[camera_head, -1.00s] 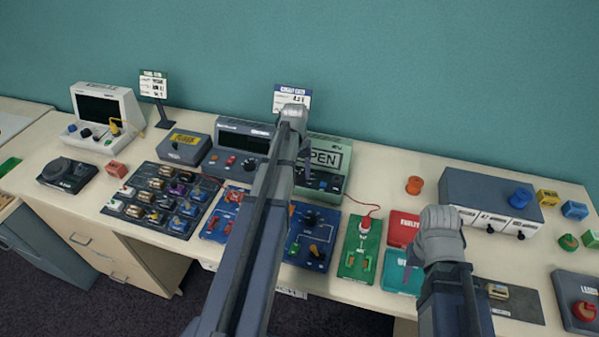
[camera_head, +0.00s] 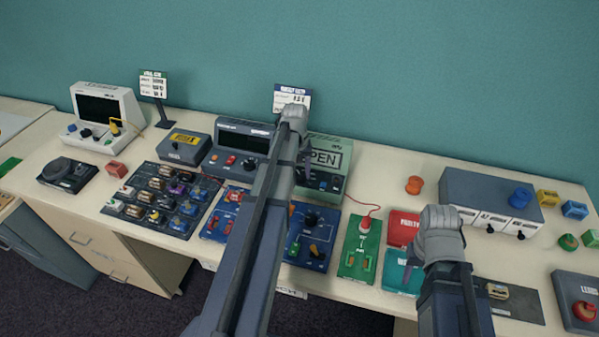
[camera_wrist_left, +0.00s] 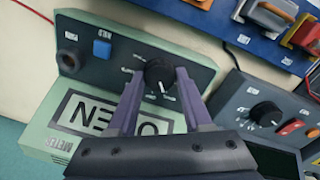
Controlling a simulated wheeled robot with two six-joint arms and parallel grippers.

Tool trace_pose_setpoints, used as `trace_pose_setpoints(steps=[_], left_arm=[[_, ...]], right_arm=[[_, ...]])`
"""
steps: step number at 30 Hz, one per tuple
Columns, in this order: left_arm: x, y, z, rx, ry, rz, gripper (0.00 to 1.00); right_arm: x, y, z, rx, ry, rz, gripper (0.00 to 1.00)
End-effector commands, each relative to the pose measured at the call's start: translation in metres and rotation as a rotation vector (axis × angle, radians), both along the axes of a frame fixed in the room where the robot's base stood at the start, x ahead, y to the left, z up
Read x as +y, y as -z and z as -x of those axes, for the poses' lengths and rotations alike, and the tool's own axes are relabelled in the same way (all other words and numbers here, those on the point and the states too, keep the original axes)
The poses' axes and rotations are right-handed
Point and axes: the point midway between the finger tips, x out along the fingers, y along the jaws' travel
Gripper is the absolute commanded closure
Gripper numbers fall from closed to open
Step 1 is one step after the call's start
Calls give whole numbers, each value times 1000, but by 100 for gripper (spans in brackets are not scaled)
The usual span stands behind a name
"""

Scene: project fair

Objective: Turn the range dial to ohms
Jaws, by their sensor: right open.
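The green meter (camera_head: 326,150) stands at the back of the table, partly behind my left arm. In the left wrist view the meter (camera_wrist_left: 195,70) appears upside down, with its black range dial (camera_wrist_left: 159,74) between the fingers of my left gripper (camera_wrist_left: 160,80). The fingers flank the dial closely, with no clear gap. The dial's white pointer mark shows; the labels around it are too small to read. The display (camera_wrist_left: 110,120) reads OPEN. My left gripper (camera_head: 303,165) also shows in the head view. My right gripper (camera_head: 411,268) is open above a teal card.
A dark grey bench unit (camera_head: 243,140) stands left of the meter; its own knob (camera_wrist_left: 267,113) shows in the wrist view. Blue circuit boards (camera_head: 313,238) and a green board (camera_head: 360,245) lie in front. A grey box (camera_head: 480,190) is at the right.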

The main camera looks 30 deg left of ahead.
Motion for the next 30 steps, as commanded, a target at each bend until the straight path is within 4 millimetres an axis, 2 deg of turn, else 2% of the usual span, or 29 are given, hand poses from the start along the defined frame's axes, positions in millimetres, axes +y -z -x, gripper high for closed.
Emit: trace_pose_setpoints(steps=[1, 7, 20, 30], left_arm=[[0, 0, 0, 0, 0, 0, 44], [0, 0, 0, 0, 1, 0, 21], [0, -7, 0, 0, 1, 0, 21], [2, -46, 1, 0, 0, 0, 21]], right_arm=[[0, 0, 0, 0, 0, 0, 50], [0, 0, 0, 0, 0, 0, 50], [0, -7, 0, 0, 0, 0, 50], [0, -46, 0, 0, -1, 0, 50]])
